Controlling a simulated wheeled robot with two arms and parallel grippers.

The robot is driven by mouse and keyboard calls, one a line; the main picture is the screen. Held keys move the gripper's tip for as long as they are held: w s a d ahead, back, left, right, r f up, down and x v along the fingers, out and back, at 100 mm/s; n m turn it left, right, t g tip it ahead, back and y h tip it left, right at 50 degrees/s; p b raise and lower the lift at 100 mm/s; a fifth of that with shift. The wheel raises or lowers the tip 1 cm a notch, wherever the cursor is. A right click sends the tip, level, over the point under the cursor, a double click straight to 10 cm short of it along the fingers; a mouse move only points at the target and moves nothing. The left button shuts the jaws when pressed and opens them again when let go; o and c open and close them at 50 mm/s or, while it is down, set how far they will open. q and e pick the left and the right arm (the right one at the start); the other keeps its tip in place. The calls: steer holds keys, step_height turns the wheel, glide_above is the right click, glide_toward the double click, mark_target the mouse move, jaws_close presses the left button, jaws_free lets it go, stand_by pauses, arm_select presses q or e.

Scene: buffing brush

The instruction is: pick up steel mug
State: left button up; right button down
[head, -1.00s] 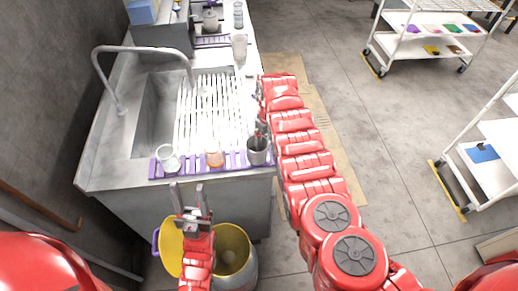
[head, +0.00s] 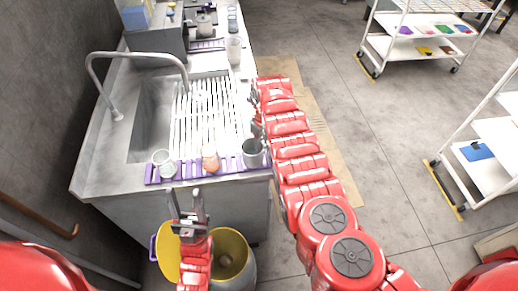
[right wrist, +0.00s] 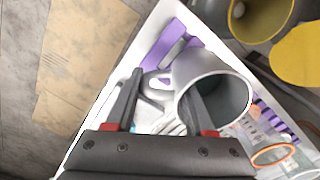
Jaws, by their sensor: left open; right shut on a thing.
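The grey steel mug (head: 252,156) stands at the right end of the purple slatted mat on the counter's near edge. In the right wrist view the mug (right wrist: 199,67) shows its open mouth and its handle on the left. My right gripper (head: 256,122) reaches it from the counter's right side. In the wrist view my right gripper (right wrist: 160,92) has one finger inside the mouth and the other outside, past the handle; it is shut on the mug. I cannot tell whether the mug is off the mat. My left gripper (head: 185,203) is open and empty, in front of the counter.
A clear glass (head: 165,164) and an orange-tinted glass (head: 210,160) stand on the purple mat (head: 185,176), left of the mug. Behind are the sink (head: 152,120) and white drying rack (head: 205,110). A yellow-lined bin (head: 234,245) stands below my left gripper.

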mark_target(263, 142)
stand_by(0.3)
steer(key=shift+w+r+b, duration=0.1)
steer(key=shift+r+b, duration=0.25)
steer(key=shift+r, duration=0.15)
steer(key=shift+r+b, duration=0.5)
steer(key=shift+r, duration=0.6)
steer(key=shift+s+a, duration=0.2)
steer(key=shift+s, duration=0.15)
steer(key=shift+s+a+r, duration=0.1)
steer(key=shift+s+a, duration=0.05)
steer(key=shift+s, duration=0.35)
steer(key=shift+s+a+r, duration=0.1)
steer(key=shift+s, duration=0.35)
steer(key=s+a+p, duration=0.2)
steer(key=s, duration=0.4)
steer(key=s+a+r+p, duration=0.1)
steer(key=s+a+p, duration=0.1)
steer(key=s, duration=0.4)
steer(key=shift+s+a+p, duration=0.25)
steer(key=shift+p, duration=0.45)
